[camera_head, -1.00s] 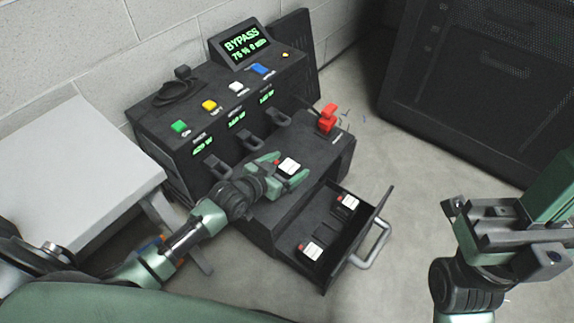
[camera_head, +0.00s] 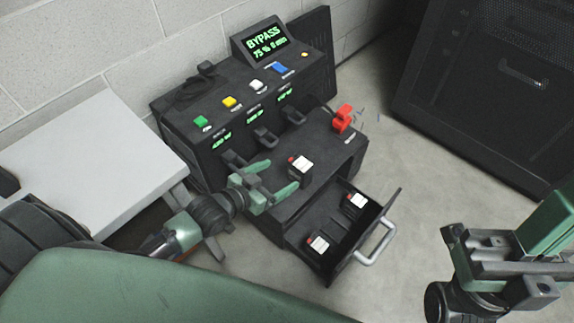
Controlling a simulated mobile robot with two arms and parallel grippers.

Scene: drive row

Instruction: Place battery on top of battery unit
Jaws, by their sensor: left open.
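A dark battery (camera_head: 300,172) with a white label and a red terminal stands upright on the lower top of the black battery unit (camera_head: 333,150). My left gripper (camera_head: 278,177) is open just to the left of this battery. Its green fingers are spread and point toward it, and it looks free of the fingers. Two more batteries with white labels, one farther back (camera_head: 356,202) and one nearer (camera_head: 319,244), sit in the open drawer. My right gripper (camera_head: 495,262) is at the lower right, away from the unit. Its jaw opening is unclear.
The pulled-out drawer (camera_head: 393,215) with a metal handle (camera_head: 377,246) juts toward the lower right. A red switch (camera_head: 343,118) rises at the unit's right. A grey table (camera_head: 90,165) stands left and a dark cabinet (camera_head: 490,80) stands upper right. The floor between is clear.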

